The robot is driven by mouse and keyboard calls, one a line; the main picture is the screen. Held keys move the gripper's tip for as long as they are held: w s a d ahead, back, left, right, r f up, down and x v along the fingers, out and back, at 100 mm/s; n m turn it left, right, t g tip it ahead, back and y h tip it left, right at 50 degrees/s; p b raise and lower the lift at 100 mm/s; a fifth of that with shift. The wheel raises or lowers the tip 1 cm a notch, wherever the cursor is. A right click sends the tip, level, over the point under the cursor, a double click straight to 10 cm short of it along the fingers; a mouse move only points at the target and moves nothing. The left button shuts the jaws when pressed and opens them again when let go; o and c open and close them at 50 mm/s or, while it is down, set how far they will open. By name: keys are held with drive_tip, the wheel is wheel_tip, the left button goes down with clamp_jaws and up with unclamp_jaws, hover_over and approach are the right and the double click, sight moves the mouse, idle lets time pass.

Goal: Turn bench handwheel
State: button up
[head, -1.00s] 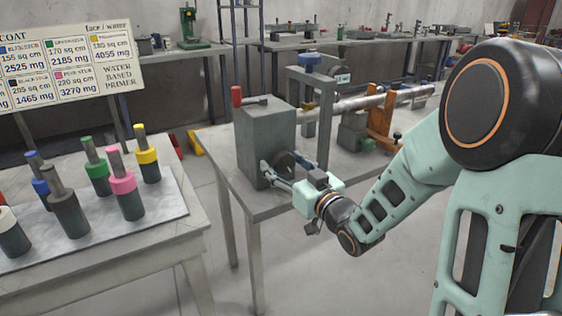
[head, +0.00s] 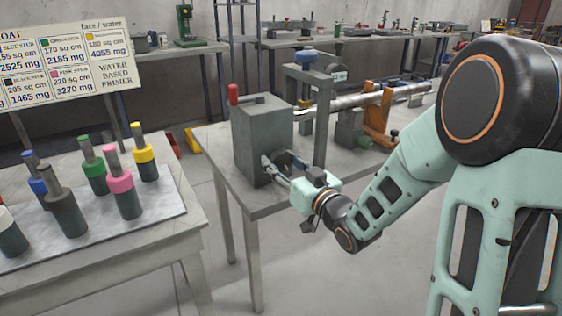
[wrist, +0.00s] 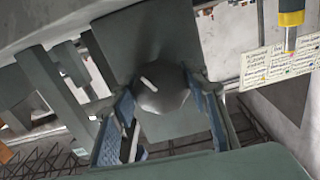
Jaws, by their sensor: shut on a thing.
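The bench handwheel (head: 284,159) is a small dark wheel low on the front face of the grey box-shaped housing (head: 264,140). It is largely hidden by my gripper in the head view. My gripper (head: 277,167) reaches it from the front right, its fingers pointing at the housing. In the wrist view, a dark grey faceted hub with a pale mark, which I take as the handwheel (wrist: 165,92), sits between the two blue-padded fingers of my gripper (wrist: 167,112). The gripper is shut on it. The exact pad contact is hard to see.
A side table (head: 178,208) with several colored cylinders stands left, with a clear floor gap between.

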drive_tip(key=m+p, duration=0.1)
drive_tip(key=m, duration=0.2)
drive_tip(key=m+p, duration=0.2)
drive_tip(key=m, duration=0.1)
drive_tip(key=shift+r+m, duration=0.2)
drive_tip(key=shift+m, duration=0.1)
drive_tip(key=m+p, duration=0.2)
drive_tip(key=m, duration=0.2)
drive_tip(key=shift+a+m+p, duration=0.1)
drive_tip(key=shift+m+p, duration=0.2)
drive_tip(key=shift+p, duration=0.1)
drive_tip(key=o, duration=1.2)
drive_tip(key=shift+f, duration=0.1)
drive_tip(key=shift+c, duration=0.2)
drive_tip(key=v, duration=0.7)
drive_tip(key=shift+s, duration=0.3)
